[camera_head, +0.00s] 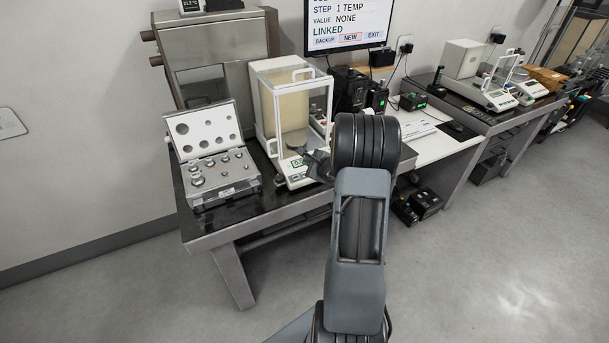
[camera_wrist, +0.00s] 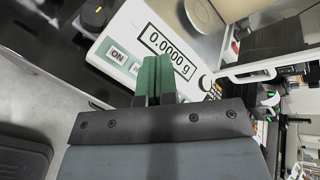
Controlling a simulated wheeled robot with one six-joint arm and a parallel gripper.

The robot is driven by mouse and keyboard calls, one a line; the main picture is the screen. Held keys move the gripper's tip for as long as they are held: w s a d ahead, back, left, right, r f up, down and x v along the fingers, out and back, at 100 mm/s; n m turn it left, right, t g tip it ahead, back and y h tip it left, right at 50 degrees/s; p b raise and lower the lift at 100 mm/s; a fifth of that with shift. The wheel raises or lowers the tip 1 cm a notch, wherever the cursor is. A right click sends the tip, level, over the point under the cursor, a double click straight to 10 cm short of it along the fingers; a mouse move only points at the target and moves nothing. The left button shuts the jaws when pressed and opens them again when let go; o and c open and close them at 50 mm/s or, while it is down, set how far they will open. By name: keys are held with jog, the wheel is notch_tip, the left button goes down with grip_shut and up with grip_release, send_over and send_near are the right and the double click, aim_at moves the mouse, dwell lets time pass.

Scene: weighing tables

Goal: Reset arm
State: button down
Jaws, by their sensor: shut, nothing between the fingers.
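My gripper (camera_wrist: 155,78) shows in the wrist view with its green fingers together and nothing between them. The fingers are in front of the balance's display panel (camera_wrist: 163,42), which reads 0.0000 g. In the head view my arm rises in the middle, and the gripper end (camera_head: 318,164) is partly hidden beside the glass-doored balance (camera_head: 290,92). Whether the fingers touch the balance cannot be told.
An open case of metal weights (camera_head: 213,160) stands left of the balance on the dark table (camera_head: 218,212). A monitor (camera_head: 347,22) reads "LINKED". Black devices (camera_head: 350,88) stand behind my arm. A second balance (camera_head: 478,75) is at the right.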

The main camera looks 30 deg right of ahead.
dwell(0.4)
jog(key=s+a+r+n+g+y, duration=0.1)
jog(key=s+a+n+g+y, duration=0.25)
jog(key=s+a+n, duration=0.45)
jog(key=s+a+n+g+y, duration=0.2)
jog(key=s+a+n+g, duration=0.25)
jog(key=a, duration=0.55)
jog(key=s+a+r+n+g+h, duration=0.1)
jog(key=s+a+r+n+h, duration=0.4)
jog(key=s+a+r+n, duration=0.3)
jog(key=s+r+n, duration=0.3)
jog(key=n, duration=0.2)
jog(key=shift+s+a+h, duration=0.3)
jog(key=shift+a+h, duration=0.05)
jog(key=shift+a, duration=0.05)
